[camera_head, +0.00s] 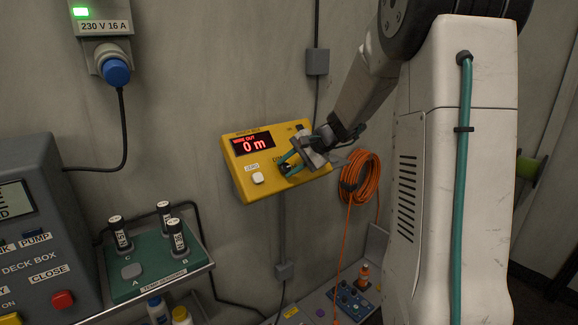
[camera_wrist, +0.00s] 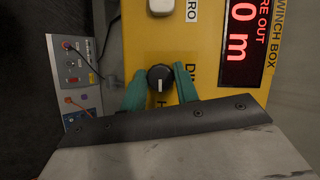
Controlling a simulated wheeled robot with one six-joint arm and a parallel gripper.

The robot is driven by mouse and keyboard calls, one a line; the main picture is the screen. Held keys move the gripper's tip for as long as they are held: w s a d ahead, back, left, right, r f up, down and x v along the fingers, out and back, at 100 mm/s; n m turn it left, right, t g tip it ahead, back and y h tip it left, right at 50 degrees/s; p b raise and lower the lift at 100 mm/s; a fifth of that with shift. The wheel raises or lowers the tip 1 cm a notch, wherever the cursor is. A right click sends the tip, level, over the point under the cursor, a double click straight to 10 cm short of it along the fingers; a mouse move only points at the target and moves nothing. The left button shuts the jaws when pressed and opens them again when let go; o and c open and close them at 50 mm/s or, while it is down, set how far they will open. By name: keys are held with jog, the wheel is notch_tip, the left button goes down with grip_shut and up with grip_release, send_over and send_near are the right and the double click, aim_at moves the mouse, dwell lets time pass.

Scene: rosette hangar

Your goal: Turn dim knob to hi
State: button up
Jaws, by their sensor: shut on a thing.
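The dim knob (camera_wrist: 160,78) is a round black knob with a white pointer mark, on the front of the yellow winch box (camera_head: 243,179). My gripper (camera_wrist: 160,88) has its two teal fingers on either side of the knob, and it is shut on it. In the head view my gripper (camera_head: 288,166) reaches the lower right of the box face and hides most of the knob. Beside the knob, a label starting "DI" and an "H" show in the wrist view; the rest of the lettering is covered by the fingers.
The box's red display (camera_head: 252,146) reads "0 m", and a white zero button (camera_head: 258,178) sits below it. An orange cable coil (camera_head: 359,178) hangs to the right. A shelf with a green tray (camera_head: 150,270) and several labelled cylinders stands at lower left.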

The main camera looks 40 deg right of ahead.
dwell(0.3)
jog(key=o, duration=1)
jog(key=shift+c, duration=0.2)
jog(key=v, duration=0.8)
jog(key=shift+f, duration=0.15)
